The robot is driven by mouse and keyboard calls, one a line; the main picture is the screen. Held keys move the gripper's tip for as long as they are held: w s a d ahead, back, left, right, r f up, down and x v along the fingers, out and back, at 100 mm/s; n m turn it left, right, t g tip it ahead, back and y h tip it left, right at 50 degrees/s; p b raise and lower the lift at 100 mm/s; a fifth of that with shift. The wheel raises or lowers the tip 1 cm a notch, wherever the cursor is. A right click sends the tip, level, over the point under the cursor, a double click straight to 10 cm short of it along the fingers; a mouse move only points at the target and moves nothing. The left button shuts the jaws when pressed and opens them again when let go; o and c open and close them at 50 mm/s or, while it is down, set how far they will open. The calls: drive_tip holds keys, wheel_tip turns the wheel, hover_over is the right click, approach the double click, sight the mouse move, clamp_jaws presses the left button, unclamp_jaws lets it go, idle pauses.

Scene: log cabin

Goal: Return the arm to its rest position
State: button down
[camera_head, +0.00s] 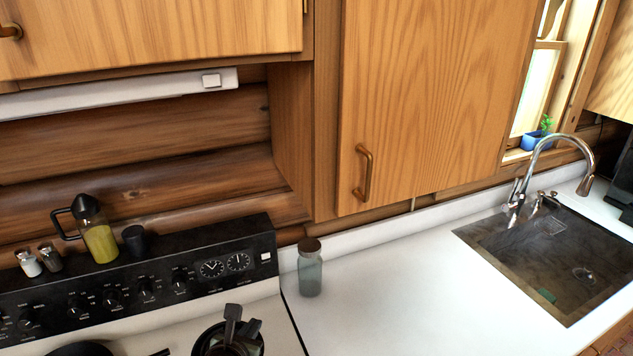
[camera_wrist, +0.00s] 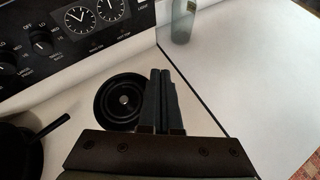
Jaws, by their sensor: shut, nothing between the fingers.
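My gripper (camera_wrist: 160,74) points forward in the wrist view, its two dark fingers shut together with nothing between them. It is above the white stove top (camera_wrist: 85,75), by the right side of a round black burner (camera_wrist: 106,112). In the head view, dark grey parts that look like my gripper (camera_head: 233,312) show at the bottom edge, over the burner. Most of my arm is out of view.
A lidded glass jar (camera_head: 310,274) stands on the white counter (camera_head: 385,285), right of the stove panel (camera_head: 145,292). A dark pan (camera_wrist: 18,148) is left of the burner. A yellow-filled bottle (camera_head: 100,243), shakers and a dark cup top the panel. Cabinets (camera_head: 430,90) hang above.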

drive_tip(key=w+r+m+t+y+b, duration=0.1)
drive_tip(key=w+r+m+t, duration=0.1)
drive_tip(key=r+m, duration=0.35)
drive_tip(key=w+r+m+t+y+b, duration=0.1)
drive_tip(key=w+r+m, duration=0.15)
drive_tip(key=r, duration=0.55)
drive_tip(key=s+d+r+m+t+b, duration=0.15)
drive_tip(key=r+m, duration=0.25)
drive_tip(key=r, duration=0.4)
drive_tip(key=s+d+r+m+t+b, duration=0.1)
drive_tip(key=s+d+r+m+t, duration=0.15)
drive_tip(key=r+m, duration=0.45)
drive_tip(key=s+d+r+m+t+b, duration=0.1)
drive_tip(key=s+d+r+m+t, duration=0.3)
drive_tip(key=s+r+m, duration=0.3)
drive_tip(key=s+d+r+m+t+b, duration=0.2)
drive_tip(key=s+d+r+m+t, duration=0.3)
drive_tip(key=s+r, duration=0.7)
wheel_tip(320, 180, up, 4)
drive_tip(key=shift+r+m+h, duration=0.1)
drive_tip(key=shift+m+h, duration=0.3)
drive_tip(key=shift+m, duration=0.6)
